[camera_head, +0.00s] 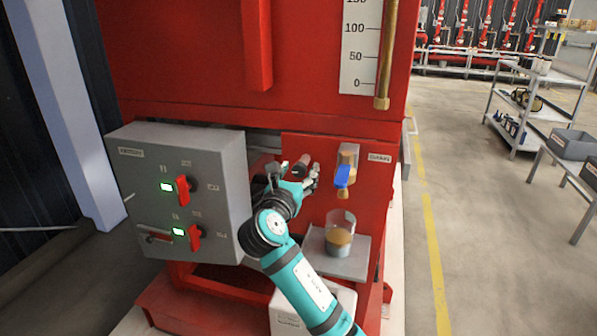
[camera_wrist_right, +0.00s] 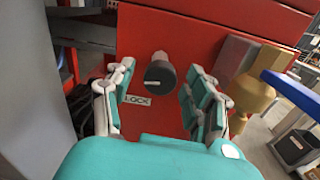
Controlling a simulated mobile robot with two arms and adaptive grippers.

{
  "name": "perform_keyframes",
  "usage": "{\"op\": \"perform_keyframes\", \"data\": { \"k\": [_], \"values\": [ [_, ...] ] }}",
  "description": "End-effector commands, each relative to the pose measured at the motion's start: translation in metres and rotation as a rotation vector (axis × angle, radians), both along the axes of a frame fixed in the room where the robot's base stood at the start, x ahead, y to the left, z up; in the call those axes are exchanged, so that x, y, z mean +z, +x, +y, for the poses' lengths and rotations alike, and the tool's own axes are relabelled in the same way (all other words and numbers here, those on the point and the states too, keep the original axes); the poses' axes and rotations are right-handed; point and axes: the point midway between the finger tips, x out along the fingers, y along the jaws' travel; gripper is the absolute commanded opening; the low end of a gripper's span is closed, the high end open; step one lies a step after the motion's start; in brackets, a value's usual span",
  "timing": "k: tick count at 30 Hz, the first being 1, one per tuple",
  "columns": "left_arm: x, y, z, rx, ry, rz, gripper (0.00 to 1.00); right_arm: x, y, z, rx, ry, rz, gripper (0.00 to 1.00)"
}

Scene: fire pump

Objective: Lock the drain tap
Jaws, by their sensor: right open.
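In the head view the drain tap (camera_head: 345,172) is a brass tap with a blue lever on the red panel (camera_head: 375,200), left of and below the small printed label. A dark round knob (camera_wrist_right: 159,74) with a white mark stands out from the red panel in the wrist view, above a label (camera_wrist_right: 136,100) reading "LOCK". My right gripper (camera_head: 308,178) is in front of this knob, left of the tap. In the wrist view my right gripper (camera_wrist_right: 158,98) is open, with one finger on each side of the knob. My left gripper is not in view.
A grey control box (camera_head: 180,185) with red switches stands close to the left of my right arm. A clear cup (camera_head: 339,236) with brown liquid sits on a grey shelf below the tap. Open floor (camera_head: 480,260) lies to the right.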

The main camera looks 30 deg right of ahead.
Motion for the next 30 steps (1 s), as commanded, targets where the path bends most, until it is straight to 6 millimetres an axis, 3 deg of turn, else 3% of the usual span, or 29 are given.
{"op": "perform_keyframes", "data": {
  "k": [10, 23, 30],
  "values": [
    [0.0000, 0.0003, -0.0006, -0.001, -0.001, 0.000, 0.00, 0.0001, 0.0032, -0.0040, 0.000, 0.001, -0.001, 0.55],
    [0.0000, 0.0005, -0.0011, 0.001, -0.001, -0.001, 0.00, -0.0001, 0.0031, -0.0036, 0.000, 0.001, -0.001, 0.00],
    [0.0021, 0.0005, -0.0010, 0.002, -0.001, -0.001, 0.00, 0.0001, 0.0029, -0.0034, 0.000, 0.012, -0.013, 0.00]
  ]
}}
